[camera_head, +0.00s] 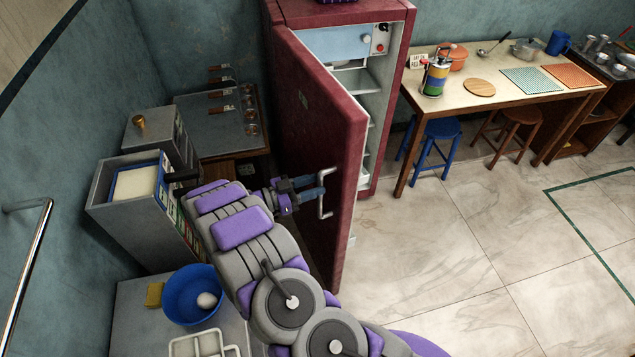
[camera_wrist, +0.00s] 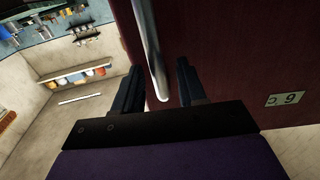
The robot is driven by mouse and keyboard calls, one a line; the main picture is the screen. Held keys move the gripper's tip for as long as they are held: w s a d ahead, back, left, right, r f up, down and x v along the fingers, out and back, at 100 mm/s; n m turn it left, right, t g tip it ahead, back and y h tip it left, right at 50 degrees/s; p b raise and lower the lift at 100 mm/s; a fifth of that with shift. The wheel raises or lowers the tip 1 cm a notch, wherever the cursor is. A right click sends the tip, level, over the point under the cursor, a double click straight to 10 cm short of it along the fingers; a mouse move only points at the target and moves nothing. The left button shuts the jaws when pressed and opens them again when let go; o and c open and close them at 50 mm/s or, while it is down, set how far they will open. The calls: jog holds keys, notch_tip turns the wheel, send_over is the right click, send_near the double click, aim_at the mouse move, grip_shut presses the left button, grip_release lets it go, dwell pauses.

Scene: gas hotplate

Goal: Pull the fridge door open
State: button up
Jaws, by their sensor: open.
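The dark red fridge (camera_head: 345,110) stands in the middle of the head view with its door (camera_head: 325,140) swung partly open. The pale interior and shelves show to the right of the door. A silver bar handle (camera_head: 325,196) is fixed near the door's lower outer edge. My gripper (camera_head: 322,185) is at this handle. In the wrist view the handle (camera_wrist: 153,50) runs down between the two dark fingers of my gripper (camera_wrist: 163,85), which are apart. A gap shows between the handle and the right finger. Contact with the left finger cannot be told.
A hotplate (camera_head: 225,115) and grey boxes (camera_head: 130,195) stand left of the door. A blue bowl (camera_head: 193,293) sits on the front counter. A table (camera_head: 445,92) with stools is at right. The tiled floor (camera_head: 440,230) right of the door is clear.

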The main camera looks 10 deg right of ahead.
jog(key=p+v, duration=0.1)
jog(key=v, duration=0.9)
jog(key=shift+w+f, duration=0.1)
